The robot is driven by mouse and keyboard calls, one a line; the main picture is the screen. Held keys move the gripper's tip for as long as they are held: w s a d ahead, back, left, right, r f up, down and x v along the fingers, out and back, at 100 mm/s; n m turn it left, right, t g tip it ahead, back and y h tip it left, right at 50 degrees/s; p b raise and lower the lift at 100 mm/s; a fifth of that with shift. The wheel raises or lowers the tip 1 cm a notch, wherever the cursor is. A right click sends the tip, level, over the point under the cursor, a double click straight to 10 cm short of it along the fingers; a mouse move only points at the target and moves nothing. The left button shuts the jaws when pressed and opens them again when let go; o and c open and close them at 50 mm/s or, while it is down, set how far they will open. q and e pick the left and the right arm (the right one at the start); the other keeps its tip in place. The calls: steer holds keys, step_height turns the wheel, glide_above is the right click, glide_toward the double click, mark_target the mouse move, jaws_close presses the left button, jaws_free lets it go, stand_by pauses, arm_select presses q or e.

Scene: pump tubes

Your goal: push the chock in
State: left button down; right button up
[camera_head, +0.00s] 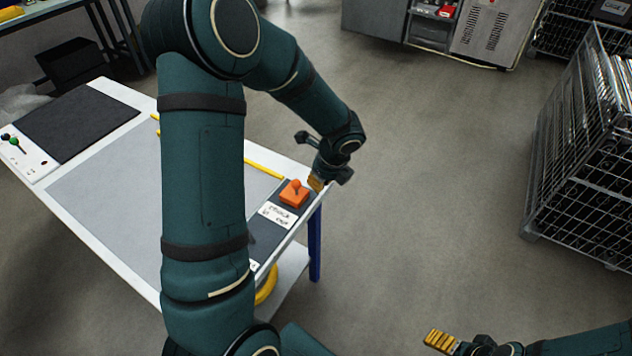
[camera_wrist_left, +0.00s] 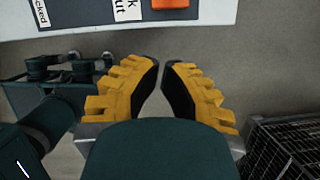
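The orange chock (camera_head: 294,194), with a knob on top, sits on a dark strip at the table's right edge, beside a white label (camera_head: 278,215). In the left wrist view the chock (camera_wrist_left: 170,3) shows only partly at the top edge. My left gripper (camera_head: 317,184) is just right of the chock, near the table edge, apart from it. In its wrist view the yellow fingers (camera_wrist_left: 161,66) have a narrow gap at the tips and nothing between them. My right gripper (camera_head: 438,341) is low over the floor, far from the table; its finger opening cannot be made out.
The white table (camera_head: 118,258) carries a grey surface and a dark mat (camera_head: 78,123). My left arm hides part of the table. A yellow tube (camera_head: 266,286) hangs below the table's front edge. A wire cage (camera_head: 578,165) stands at right. The floor between is clear.

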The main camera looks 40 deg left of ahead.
arm_select(q)
steer(key=x, duration=0.3)
steer(key=a+b+x, duration=0.1)
steer(key=x, duration=0.2)
steer(key=a+b+x, duration=0.1)
steer(key=x, duration=0.2)
steer(key=shift+w+a+r, duration=0.1)
steer(key=shift+a, duration=0.1)
steer(key=shift+w+a, duration=0.1)
steer(key=shift+a, duration=0.55)
steer(key=shift+a, duration=0.1)
steer(key=a+p, duration=0.1)
steer(key=a, duration=0.2)
steer(key=a+p, duration=0.2)
steer(key=a, duration=0.1)
steer(key=s+a+p, duration=0.1)
steer(key=a, duration=0.3)
steer(key=shift+s+p, duration=0.15)
steer(key=shift+p, duration=0.2)
steer(key=shift+a, duration=0.5)
steer(key=shift+d, duration=0.15)
